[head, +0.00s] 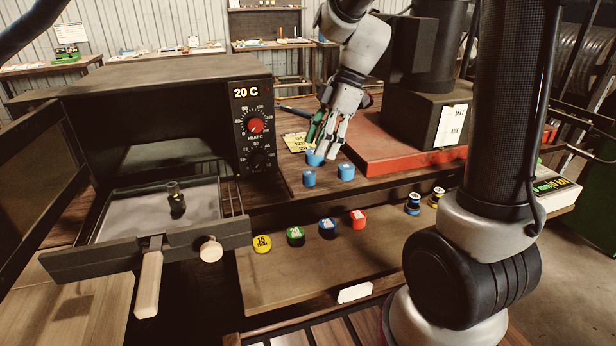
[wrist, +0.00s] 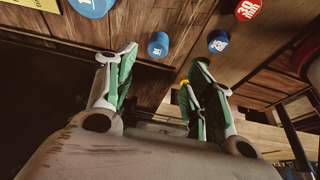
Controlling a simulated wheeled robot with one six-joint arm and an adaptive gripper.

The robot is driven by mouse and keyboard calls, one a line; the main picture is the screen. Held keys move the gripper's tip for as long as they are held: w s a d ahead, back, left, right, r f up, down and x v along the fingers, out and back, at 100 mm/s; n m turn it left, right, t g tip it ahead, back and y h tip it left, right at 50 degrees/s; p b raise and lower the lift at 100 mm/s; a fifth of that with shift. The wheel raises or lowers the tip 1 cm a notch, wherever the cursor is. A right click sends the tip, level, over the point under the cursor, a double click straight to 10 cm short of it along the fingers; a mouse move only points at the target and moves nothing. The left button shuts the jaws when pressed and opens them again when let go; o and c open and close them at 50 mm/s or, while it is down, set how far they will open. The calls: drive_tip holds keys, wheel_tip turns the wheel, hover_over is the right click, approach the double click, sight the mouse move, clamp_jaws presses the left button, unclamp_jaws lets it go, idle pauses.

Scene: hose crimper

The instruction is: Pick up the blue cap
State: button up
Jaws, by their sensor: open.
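Three blue caps stand on the wooden bench in front of the red base plate in the head view. The rear one (head: 314,158) is right at my gripper's fingertips, the front-left one (head: 309,178) and the right one (head: 346,171) stand apart from it. My gripper (head: 323,150) points down, fingers spread and green-padded inside. In the wrist view my gripper (wrist: 165,58) is open, with a small blue cap (wrist: 158,45) showing between and beyond the fingertips. I cannot tell whether a finger touches a cap. Another blue cap with a white label (head: 327,228) sits on the lower shelf.
Yellow (head: 262,244), green (head: 295,236) and red (head: 358,219) caps line the lower shelf. A heater oven (head: 160,100) reading 20 C stands at left, its tray (head: 120,262) pulled out with a dark fitting (head: 175,198) on it. A black machine (head: 425,115) stands behind right.

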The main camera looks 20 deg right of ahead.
sight(309, 173)
drive_tip(key=x, duration=0.7)
drive_tip(key=shift+w+d+f, duration=0.1)
drive_tip(key=shift+w+f, duration=0.2)
drive_tip(key=shift+f, duration=0.15)
drive_tip(key=c, duration=0.7)
